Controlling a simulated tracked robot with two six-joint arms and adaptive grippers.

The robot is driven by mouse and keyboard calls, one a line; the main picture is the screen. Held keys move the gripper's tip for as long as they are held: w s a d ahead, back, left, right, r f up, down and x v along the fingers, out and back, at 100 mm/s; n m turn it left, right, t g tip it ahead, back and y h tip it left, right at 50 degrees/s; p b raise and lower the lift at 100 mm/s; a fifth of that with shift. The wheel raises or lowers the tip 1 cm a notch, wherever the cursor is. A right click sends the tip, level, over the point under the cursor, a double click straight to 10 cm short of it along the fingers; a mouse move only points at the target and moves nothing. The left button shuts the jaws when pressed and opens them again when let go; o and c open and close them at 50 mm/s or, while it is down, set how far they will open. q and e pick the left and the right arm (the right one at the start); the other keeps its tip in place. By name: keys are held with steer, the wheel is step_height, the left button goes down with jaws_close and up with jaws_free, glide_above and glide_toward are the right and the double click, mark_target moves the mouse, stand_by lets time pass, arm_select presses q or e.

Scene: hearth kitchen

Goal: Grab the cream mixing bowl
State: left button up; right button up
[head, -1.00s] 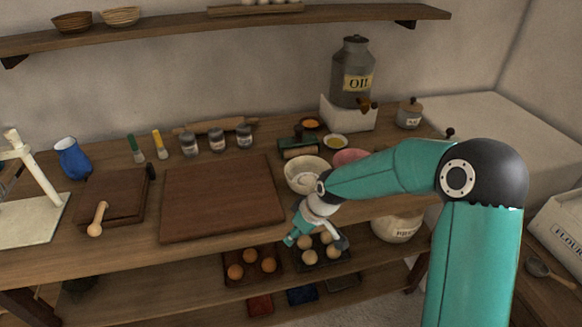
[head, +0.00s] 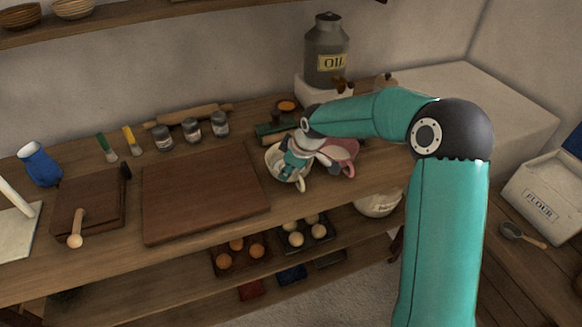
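The cream mixing bowl (head: 273,160) stands on the wooden counter, to the right of the large board. My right gripper (head: 303,166) is over the bowl's right side, reaching down from above. Its fingers look spread apart, with one teal finger over the bowl's inside and the other toward the pink bowl. The gripper hides much of the cream bowl, and I cannot tell whether it touches the rim. My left gripper is not in view.
A pink bowl (head: 343,150) stands close on the right of the cream bowl. The oil can (head: 327,50) is behind. The large wooden board (head: 205,195) lies to the left, with several jars behind it. A lower shelf holds trays of eggs.

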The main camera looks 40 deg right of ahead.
steer(key=shift+p+x, duration=0.95)
steer(key=shift+x, duration=1.9)
steer(key=shift+d, duration=0.1)
jaws_close()
steer(key=shift+w+r, duration=0.1)
